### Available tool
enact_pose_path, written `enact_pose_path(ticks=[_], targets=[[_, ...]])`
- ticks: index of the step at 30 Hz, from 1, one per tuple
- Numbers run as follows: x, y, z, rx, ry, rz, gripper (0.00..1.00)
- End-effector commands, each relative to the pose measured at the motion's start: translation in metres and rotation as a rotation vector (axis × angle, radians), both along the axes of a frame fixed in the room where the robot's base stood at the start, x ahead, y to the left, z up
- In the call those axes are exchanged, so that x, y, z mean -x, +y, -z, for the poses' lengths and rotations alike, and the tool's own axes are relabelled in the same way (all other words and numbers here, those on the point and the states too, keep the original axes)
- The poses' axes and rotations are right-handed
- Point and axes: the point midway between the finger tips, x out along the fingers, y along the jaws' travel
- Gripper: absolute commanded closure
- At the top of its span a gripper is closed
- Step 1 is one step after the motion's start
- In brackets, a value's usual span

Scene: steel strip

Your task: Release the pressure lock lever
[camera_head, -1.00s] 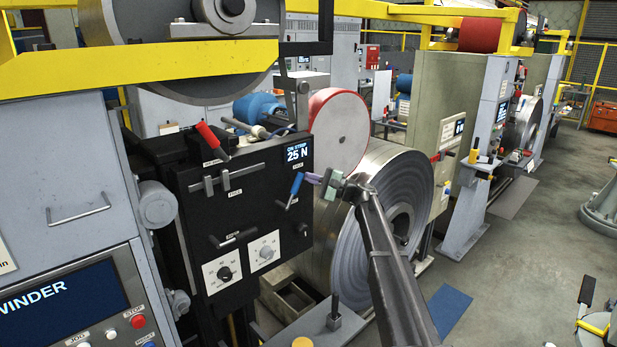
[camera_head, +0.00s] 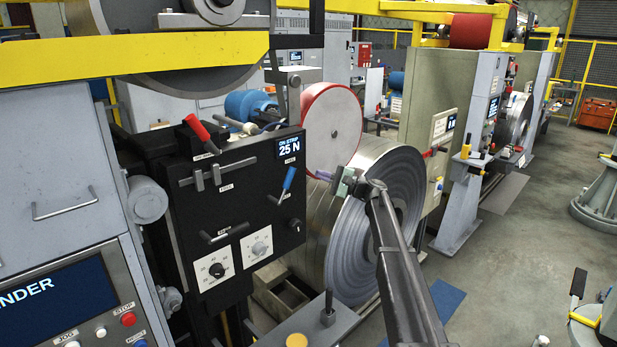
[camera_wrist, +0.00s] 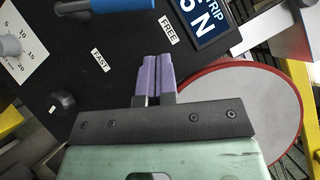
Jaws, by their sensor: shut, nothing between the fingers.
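A black control panel (camera_head: 235,215) carries several levers. A blue-handled lever (camera_head: 288,180) is at its right side, handle tilted up and slightly right; its blue end (camera_wrist: 95,4) is cut off at the top of the wrist view. Labels reading FREE (camera_wrist: 168,30) and FAST (camera_wrist: 100,60) are near it. A red-handled lever (camera_head: 197,127) is at the panel's upper left, with a label too small to read. I cannot tell from the labels which is the pressure lock. My gripper (camera_head: 323,175) is right of the blue lever, apart from it; its purple fingers (camera_wrist: 150,75) are shut and empty.
A large steel strip coil (camera_head: 372,235) stands behind my gripper, with a red-rimmed white disc (camera_head: 332,130) above it. The panel also has a display reading 25 N (camera_head: 289,148), a grey sliding bar (camera_head: 218,175), a black handle (camera_head: 226,233) and two dials (camera_head: 258,245).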

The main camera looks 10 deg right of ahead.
Motion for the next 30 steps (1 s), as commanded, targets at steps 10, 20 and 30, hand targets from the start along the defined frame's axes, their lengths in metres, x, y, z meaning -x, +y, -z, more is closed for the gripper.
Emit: enact_pose_path(ticks=[10,20,30], targets=[[0.023,-0.060,0.012,0.000,0.001,0.000,1.00],[0.024,-0.066,0.012,-0.001,0.001,-0.001,1.00],[0.118,-0.035,0.108,0.562,-0.015,-0.061,1.00]])
